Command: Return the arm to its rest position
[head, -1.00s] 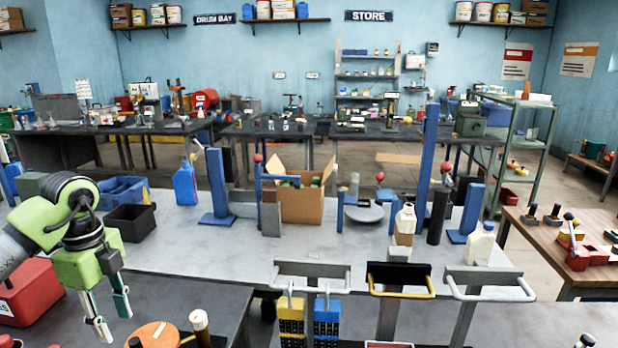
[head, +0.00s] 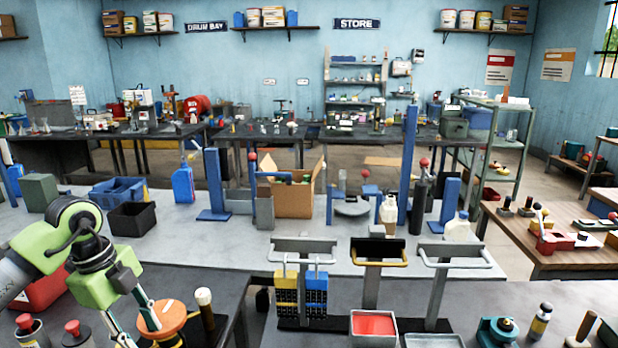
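My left arm comes in from the left with a lime-green and dark wrist. My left gripper (head: 139,323) points down over the near dark bench. Its two fingers are apart, and I see nothing held between them. The fingertips are just left of an orange round-topped item (head: 163,318) and overlap it in the picture; I cannot tell if they touch. My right arm and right gripper are not in view.
A cream-topped bottle (head: 204,305) stands right of the orange item, and red-capped cans (head: 75,332) stand left. Three racks with handles (head: 380,250), a red tray (head: 374,326) and several small items line the near bench. The pale bench behind (head: 180,240) has open patches.

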